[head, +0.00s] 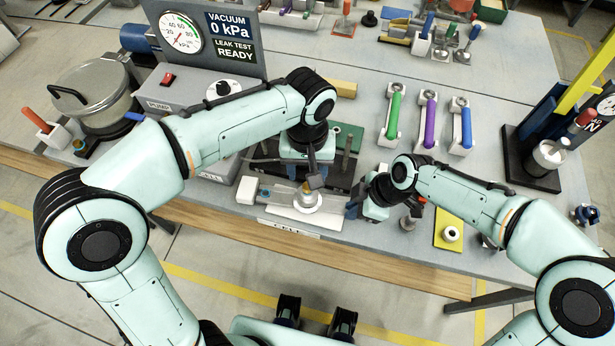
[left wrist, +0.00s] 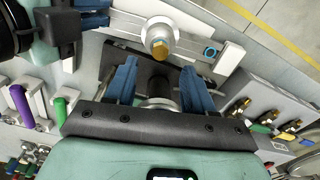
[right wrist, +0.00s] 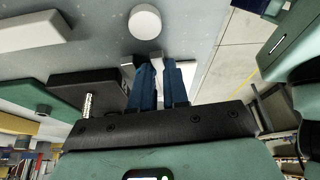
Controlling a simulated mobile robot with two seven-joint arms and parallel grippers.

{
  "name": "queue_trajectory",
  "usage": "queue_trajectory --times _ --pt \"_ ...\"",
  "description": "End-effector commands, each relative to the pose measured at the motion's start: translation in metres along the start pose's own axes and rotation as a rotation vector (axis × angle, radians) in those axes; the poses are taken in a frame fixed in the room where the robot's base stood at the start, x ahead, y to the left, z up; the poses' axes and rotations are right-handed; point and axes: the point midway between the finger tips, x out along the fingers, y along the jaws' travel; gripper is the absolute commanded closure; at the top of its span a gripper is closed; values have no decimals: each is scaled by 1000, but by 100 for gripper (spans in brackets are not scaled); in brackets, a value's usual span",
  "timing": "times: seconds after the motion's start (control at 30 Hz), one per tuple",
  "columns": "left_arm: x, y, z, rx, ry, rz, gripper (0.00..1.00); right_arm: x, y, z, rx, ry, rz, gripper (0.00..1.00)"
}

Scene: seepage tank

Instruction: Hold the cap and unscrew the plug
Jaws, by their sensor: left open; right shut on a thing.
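The white round cap (head: 307,199) sits on a pale flat piece near the table's front edge. The brass plug (head: 306,187) stands on its top. Both show in the left wrist view, the cap (left wrist: 159,25) partly behind the hexagonal plug (left wrist: 159,45). My left gripper (left wrist: 158,75) is open and empty, pointing down just behind the plug; the plug lies beyond its fingertips. My right gripper (right wrist: 158,64) is at the cap's right, low over the table. Its blue fingers are nearly together on a pale grey part, seemingly of the cap; the exact contact is hidden.
Green, purple and blue handled tools (head: 428,118) lie at the back right. A yellow pad (head: 449,232) with a white ring lies right of my right gripper. The gauge panel (head: 207,42) and pump box stand at the left. A black plate lies behind the cap.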

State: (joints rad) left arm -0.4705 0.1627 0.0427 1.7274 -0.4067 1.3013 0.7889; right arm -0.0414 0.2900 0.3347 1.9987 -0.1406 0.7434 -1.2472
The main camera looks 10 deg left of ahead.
Motion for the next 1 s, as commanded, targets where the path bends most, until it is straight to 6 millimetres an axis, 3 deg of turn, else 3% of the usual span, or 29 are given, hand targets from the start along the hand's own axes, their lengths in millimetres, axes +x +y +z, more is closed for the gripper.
queue_trajectory --times 0.1,0.3,0.7,0.73,0.9,0.97,1.0 --pt "22 0 1 -1 -3 -2 47 0 0 0 1 0 1 100" --pt "47 0 0 -1 -1 -1 47 0 0 0 1 0 1 100" --pt "55 0 0 -1 0 1 47 0 0 0 1 0 1 100" --pt "55 0 0 -1 0 1 50 0 0 0 1 0 1 100" --pt "54 0 0 -1 0 1 100 0 0 0 1 0 1 100" --pt "54 0 0 -1 0 1 100 0 0 0 1 0 1 100" --pt "54 0 0 -1 0 1 91 0 0 0 1 0 1 100"
